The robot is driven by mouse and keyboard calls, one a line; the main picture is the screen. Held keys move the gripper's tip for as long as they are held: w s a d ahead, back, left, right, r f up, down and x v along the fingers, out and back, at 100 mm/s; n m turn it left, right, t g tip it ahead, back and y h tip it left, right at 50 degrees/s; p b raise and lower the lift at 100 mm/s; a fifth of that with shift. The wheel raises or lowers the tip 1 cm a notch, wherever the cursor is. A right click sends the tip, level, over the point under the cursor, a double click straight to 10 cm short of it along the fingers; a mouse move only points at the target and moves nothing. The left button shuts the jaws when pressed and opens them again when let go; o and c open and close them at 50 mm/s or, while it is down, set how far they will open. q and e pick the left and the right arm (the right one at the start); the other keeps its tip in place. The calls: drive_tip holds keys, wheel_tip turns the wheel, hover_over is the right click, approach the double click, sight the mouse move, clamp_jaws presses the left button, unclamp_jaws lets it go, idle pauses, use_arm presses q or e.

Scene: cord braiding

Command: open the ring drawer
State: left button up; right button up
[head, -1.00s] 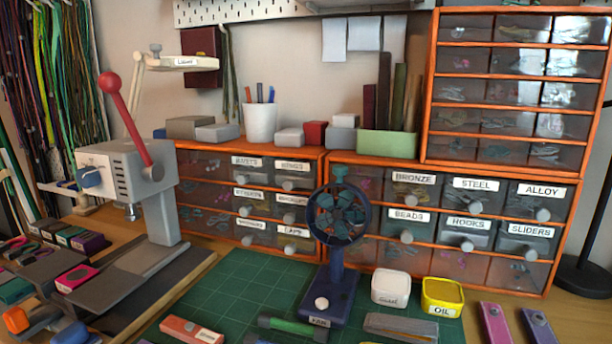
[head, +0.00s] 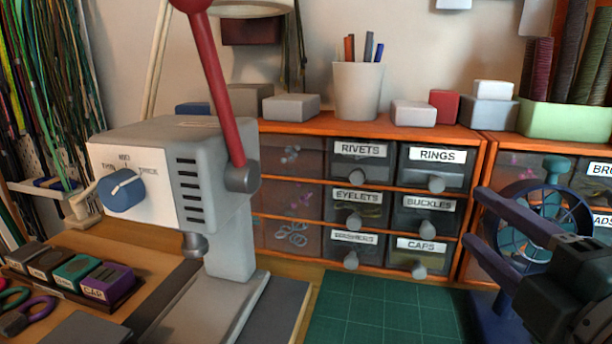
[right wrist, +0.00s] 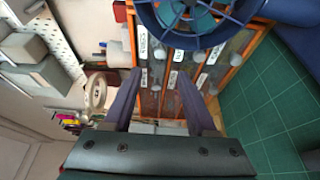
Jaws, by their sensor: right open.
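The ring drawer (head: 455,174), labelled RINGS, is at the top right of the small orange cabinet in the head view. It looks shut, with its front level with its neighbours. Its round grey knob (head: 436,184) stands out below the label. My right gripper (head: 478,216) is open and empty, to the right of the knob and apart from it. In the right wrist view its two fingers (right wrist: 157,82) are spread towards the labelled drawers, whose labels are too small to read there. My left gripper is not in view.
A blue desk fan (head: 535,215) stands close beside my right gripper. The grey press (head: 185,185) with its red lever is to the left. RIVETS (head: 360,170), BUCKLES (head: 445,217) and other drawers surround the ring drawer. The green mat (head: 375,310) in front is clear.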

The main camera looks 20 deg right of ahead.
sight(438, 187)
drive_tip(key=w, duration=0.3)
drive_tip(key=w+d+p, duration=0.1)
drive_tip(key=w, duration=0.2)
drive_tip(key=w+d, duration=0.1)
drive_tip(key=w, duration=0.2)
drive_tip(key=shift+w, duration=0.1)
drive_tip(key=shift+a, duration=0.1)
clamp_jaws()
idle(1.2)
